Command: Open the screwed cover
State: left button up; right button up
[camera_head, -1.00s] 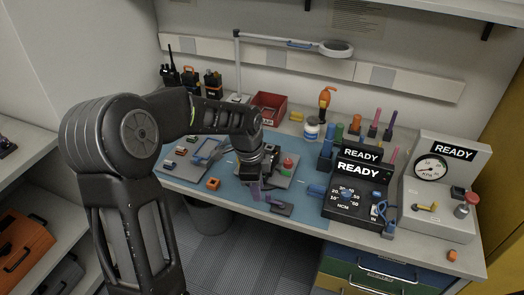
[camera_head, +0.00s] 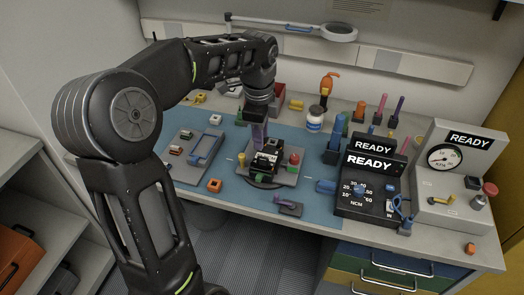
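My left gripper (camera_head: 258,112) points down above the black device (camera_head: 266,160) on the grey fixture plate (camera_head: 288,179). A slim purple piece (camera_head: 257,136) sticks out below the gripper, apparently a tool held in it, and its lower end reaches the device's back left side. I cannot tell whether it touches. The fingers are small and dark, and the cover and its screws are too small to make out. A small dark stand (camera_head: 291,210) with a purple part lies in front of the plate. My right gripper is not in view.
A red and green button post (camera_head: 294,163) stands at the plate's right. A black READY box (camera_head: 366,205) and a gauge unit (camera_head: 453,180) are further right. A grey tray with a blue frame (camera_head: 203,150) is at left. The blue mat (camera_head: 225,200) has free room in front.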

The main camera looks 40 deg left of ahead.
aim_at(262, 152)
pick_arm(q)
jog(key=f, duration=0.7)
jog(key=shift+w+a+f+p, duration=0.1)
jog(key=shift+w+p, duration=0.2)
jog(key=shift+p, duration=0.05)
grip_shut()
dwell(1.0)
